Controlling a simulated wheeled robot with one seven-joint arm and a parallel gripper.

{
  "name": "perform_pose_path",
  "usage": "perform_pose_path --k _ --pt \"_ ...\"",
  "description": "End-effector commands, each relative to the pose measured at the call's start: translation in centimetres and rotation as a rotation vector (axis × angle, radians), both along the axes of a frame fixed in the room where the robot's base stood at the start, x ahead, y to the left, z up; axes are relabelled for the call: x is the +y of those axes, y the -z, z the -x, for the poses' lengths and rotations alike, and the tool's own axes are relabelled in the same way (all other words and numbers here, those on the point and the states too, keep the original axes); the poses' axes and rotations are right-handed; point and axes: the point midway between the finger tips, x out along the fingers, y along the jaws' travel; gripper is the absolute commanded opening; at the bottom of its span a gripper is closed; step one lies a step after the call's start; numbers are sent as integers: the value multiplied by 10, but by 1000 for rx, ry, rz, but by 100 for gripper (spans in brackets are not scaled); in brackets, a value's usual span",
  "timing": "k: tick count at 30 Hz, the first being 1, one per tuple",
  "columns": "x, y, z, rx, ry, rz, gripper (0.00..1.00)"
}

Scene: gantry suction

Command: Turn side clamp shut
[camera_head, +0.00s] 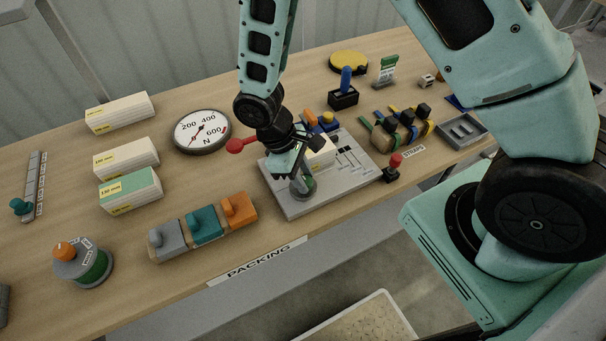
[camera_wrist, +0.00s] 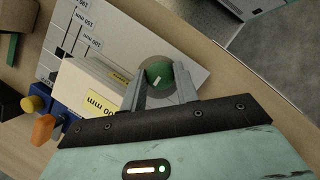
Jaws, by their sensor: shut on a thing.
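A round green knob with a white mark, which looks like the side clamp's, sits in a grey-brown ring on the grey plate (camera_head: 296,209); it shows in the wrist view (camera_wrist: 160,74). My gripper (camera_head: 299,178) points down over it, and in the wrist view its two fingers lie on either side of the knob, shut on it. A white block with a yellow label (camera_head: 322,153) lies on the plate beside the knob; in the wrist view it is close to the left finger (camera_wrist: 92,84). My gripper hides part of the knob and block in the head view.
A blue fixture with an orange and a yellow knob (camera_head: 326,121) stands behind the block. A red ball-ended lever (camera_head: 235,146) is left of my wrist. A dial gauge (camera_head: 202,131), grey, teal and orange blocks (camera_head: 205,226) and a red-topped switch (camera_head: 393,168) stand around the plate.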

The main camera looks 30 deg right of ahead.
Motion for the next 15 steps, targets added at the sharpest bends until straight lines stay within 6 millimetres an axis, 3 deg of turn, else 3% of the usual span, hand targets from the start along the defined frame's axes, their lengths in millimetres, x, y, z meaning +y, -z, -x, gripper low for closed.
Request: perform_pose_path --k 12,13,15 --pt "1 -1 -2 -5 -7 -3 7" --pt "1 -1 -2 -5 -6 -3 39" --pt "1 -1 -2 -5 -6 -2 52"
